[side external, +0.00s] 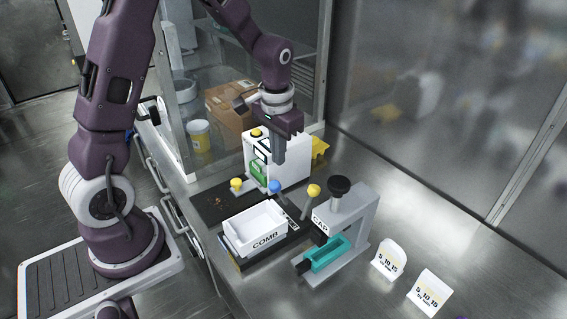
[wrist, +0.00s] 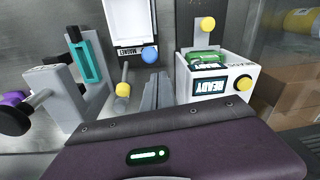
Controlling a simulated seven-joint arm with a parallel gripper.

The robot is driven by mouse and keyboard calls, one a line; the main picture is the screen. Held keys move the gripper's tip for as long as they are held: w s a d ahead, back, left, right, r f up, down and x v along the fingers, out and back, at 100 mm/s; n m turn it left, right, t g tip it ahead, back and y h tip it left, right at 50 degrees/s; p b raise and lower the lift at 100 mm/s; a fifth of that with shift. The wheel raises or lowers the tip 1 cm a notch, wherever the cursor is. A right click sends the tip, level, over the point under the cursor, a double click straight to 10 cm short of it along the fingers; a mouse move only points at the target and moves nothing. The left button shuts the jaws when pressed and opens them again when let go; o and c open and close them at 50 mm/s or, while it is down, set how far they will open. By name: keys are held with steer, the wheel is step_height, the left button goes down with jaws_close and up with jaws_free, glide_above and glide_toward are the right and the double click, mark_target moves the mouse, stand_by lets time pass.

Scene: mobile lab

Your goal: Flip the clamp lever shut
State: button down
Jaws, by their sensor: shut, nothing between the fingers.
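My gripper (side external: 278,161) points down, shut and empty, beside the white READY box (side external: 293,160). In the wrist view its grey fingers (wrist: 157,92) lie between that box and a yellow-knobbed lever (wrist: 123,90). This lever (side external: 313,191) stands up beside the grey frame (side external: 362,215), which has a black knob (side external: 339,184), a CAP label and a teal insert (side external: 327,253). A blue knob (side external: 274,187) marked MAGNET sits near the white tray. Another yellow knob (side external: 237,184) is to its left. I cannot tell which of these knobs belongs to the clamp lever.
A white COMB tray (side external: 254,229) lies in front of the gripper. Two small white labelled stands (side external: 430,293) are at the right front. Cardboard boxes (side external: 228,112) are behind the glass. The bench at right is mostly clear.

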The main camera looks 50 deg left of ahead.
steer(key=s+r, duration=0.4)
steer(key=shift+s+d, duration=0.15)
steer(key=shift+s, duration=0.05)
steer(key=shift+r, duration=0.1)
steer(key=s+d+r+m+t, duration=0.1)
steer(key=s+d+r, duration=0.3)
steer(key=s, duration=0.4)
steer(key=s+d+r+t, duration=0.4)
steer(key=s+d+r, duration=0.1)
steer(key=s+r, duration=0.2)
steer(key=shift+s+d+r+m+h, duration=0.2)
steer(key=shift+s+r+m+h, duration=0.15)
steer(key=shift+s, duration=0.4)
